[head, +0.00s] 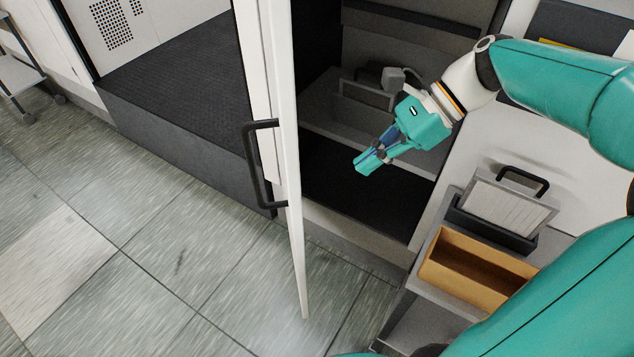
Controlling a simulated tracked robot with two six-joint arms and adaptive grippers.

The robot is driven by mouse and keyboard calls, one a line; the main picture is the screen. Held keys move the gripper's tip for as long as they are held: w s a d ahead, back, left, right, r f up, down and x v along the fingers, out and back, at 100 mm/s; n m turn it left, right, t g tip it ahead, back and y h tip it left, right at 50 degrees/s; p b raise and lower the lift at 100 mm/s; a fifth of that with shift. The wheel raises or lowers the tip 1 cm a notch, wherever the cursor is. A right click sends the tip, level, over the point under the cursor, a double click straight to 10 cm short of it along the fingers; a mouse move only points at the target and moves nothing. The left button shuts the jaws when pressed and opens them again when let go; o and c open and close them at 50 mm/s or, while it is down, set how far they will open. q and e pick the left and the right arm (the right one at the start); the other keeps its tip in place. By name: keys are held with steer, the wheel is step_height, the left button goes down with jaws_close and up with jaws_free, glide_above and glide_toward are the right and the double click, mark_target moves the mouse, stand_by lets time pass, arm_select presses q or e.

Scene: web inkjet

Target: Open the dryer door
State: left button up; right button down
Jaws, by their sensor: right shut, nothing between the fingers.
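The dryer door (286,150) is a white panel seen nearly edge-on, swung out from the cabinet. Its black bar handle (252,168) is on the panel's left face. The dark dryer opening (345,190) shows to the right of the door. My right gripper (368,162) is teal, with its fingers shut and nothing between them. It is in front of the opening, right of the door's inner side and apart from the handle. My left gripper is not in view.
A grey shelf at the lower right holds an open tan box (437,277) and a filter panel with a black handle (510,208). A dark platform (185,135) lies behind the door. A cart (22,75) stands far left. The tiled floor (130,270) is clear.

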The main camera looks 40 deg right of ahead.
steer(key=w+a+f+p, duration=0.1)
steer(key=w+a+f, duration=0.2)
steer(key=a, duration=0.4)
steer(key=shift+w+a+f, duration=0.3)
steer(key=shift+a+f, duration=0.1)
steer(key=shift+f, duration=0.5)
steer(key=shift+a, duration=0.15)
